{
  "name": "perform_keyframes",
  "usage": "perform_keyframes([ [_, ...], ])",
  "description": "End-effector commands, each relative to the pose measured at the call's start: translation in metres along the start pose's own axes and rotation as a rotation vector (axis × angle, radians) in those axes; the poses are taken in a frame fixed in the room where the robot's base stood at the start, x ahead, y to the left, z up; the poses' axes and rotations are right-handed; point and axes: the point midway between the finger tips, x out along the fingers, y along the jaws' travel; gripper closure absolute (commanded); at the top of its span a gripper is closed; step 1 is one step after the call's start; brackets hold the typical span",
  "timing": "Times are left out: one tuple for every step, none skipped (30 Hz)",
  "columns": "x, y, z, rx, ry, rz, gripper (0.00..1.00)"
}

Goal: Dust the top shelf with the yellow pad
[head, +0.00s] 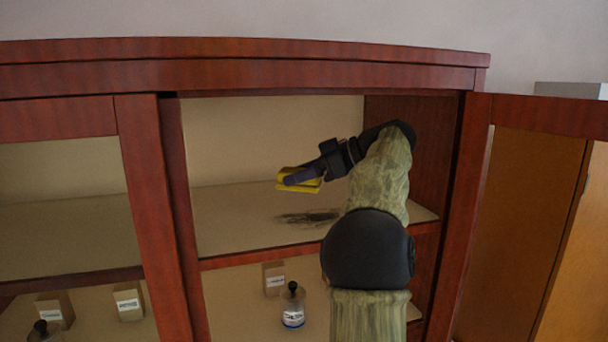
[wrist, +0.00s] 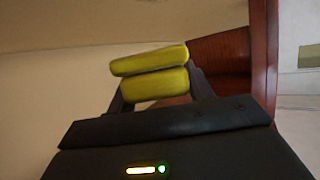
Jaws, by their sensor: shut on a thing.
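My gripper (head: 300,181) is shut on the yellow pad (head: 285,184) inside the open right bay of the cabinet, above the top shelf (head: 235,225). The pad also shows between the fingers in the wrist view (wrist: 150,72), where it looks like two stacked yellow layers. A dark smudge of dust (head: 308,217) lies on the top shelf, below and slightly right of the pad. The pad appears held above the shelf, apart from the smudge. My arm hides part of the shelf's right side.
The right cabinet door (head: 530,220) stands open. A frame post (head: 155,200) bounds the bay on the left. On the lower shelf stand a small box (head: 273,278) and a bottle with a black stopper (head: 293,308). The top shelf's left part is bare.

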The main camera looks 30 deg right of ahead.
Motion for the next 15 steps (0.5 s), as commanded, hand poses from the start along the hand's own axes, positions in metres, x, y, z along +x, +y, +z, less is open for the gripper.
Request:
perform_keyframes([
  [0.004,-0.003,-0.001,-0.002,0.001,-0.003,0.74],
  [0.006,-0.004,-0.002,-0.001,0.000,-0.003,0.74],
  [0.008,-0.005,-0.003,-0.001,0.000,-0.002,0.74],
  [0.009,-0.006,-0.004,0.000,0.000,-0.002,0.74],
  [0.011,-0.007,-0.004,-0.001,0.000,-0.002,0.74],
  [0.013,-0.009,-0.006,-0.001,0.000,-0.002,0.74],
  [0.015,-0.010,-0.007,-0.001,0.000,-0.002,0.74],
  [0.017,-0.011,-0.008,-0.001,0.000,-0.002,0.74],
  [0.019,-0.013,-0.009,-0.001,0.000,-0.002,0.74],
  [0.021,-0.014,-0.009,-0.001,0.000,-0.002,0.74],
  [0.022,-0.015,-0.010,0.000,0.000,-0.002,0.74],
  [0.024,-0.016,-0.011,0.000,0.001,-0.002,0.74],
  [0.025,-0.016,-0.011,0.001,0.000,-0.001,0.74],
  [0.026,-0.017,-0.012,0.001,0.000,-0.001,0.74],
  [0.026,-0.017,-0.012,0.001,0.000,-0.001,0.74],
])
